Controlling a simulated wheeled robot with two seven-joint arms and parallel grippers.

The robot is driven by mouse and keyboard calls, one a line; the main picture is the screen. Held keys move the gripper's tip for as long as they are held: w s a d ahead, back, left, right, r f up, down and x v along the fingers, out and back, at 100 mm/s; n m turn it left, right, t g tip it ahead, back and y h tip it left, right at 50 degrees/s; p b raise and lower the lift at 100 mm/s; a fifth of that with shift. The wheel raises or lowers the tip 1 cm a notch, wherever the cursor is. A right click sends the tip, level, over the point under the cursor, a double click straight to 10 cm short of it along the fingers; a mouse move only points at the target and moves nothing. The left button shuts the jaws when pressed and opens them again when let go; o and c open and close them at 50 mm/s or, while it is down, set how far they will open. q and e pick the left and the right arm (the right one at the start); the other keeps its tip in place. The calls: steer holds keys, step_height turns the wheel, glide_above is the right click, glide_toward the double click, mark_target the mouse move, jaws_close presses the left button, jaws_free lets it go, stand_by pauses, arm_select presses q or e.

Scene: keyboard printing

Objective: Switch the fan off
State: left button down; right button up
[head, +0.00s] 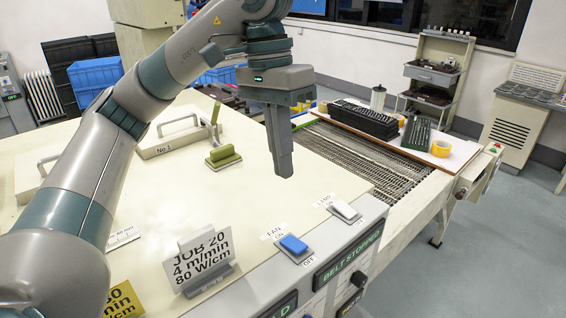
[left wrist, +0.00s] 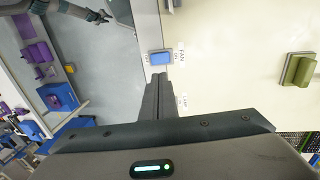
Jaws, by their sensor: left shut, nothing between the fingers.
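The fan switch (head: 293,245) is a blue rocker in a grey frame on the sloped machine edge, with FAN and ON printed behind it and OFF in front. Which side is pressed in is hard to tell. It also shows in the left wrist view (left wrist: 160,58), just beyond the fingertips. My left gripper (head: 285,172) is shut and empty, pointing down above the cream top, behind the fan switch and apart from it. In the left wrist view, what looks like my right gripper (left wrist: 95,15) shows small at the top; its fingers are unclear.
A white lamp switch (head: 343,209) sits to the right of the fan switch. A JOB 20 card (head: 203,258) stands to its left. A green-handled block (head: 223,157) lies on the cream top (head: 190,190). A conveyor belt (head: 370,165) runs at the right.

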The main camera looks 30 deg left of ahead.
mark_target(298, 247)
arm_select(q)
steer(key=shift+s+d+r, duration=0.1)
steer(key=shift+s+d, duration=0.15)
steer(key=shift+d, duration=0.45)
arm_select(e)
steer(key=shift+a, duration=0.3)
arm_select(q)
steer(key=shift+a, duration=0.1)
arm_select(e)
steer(key=shift+r, duration=0.1)
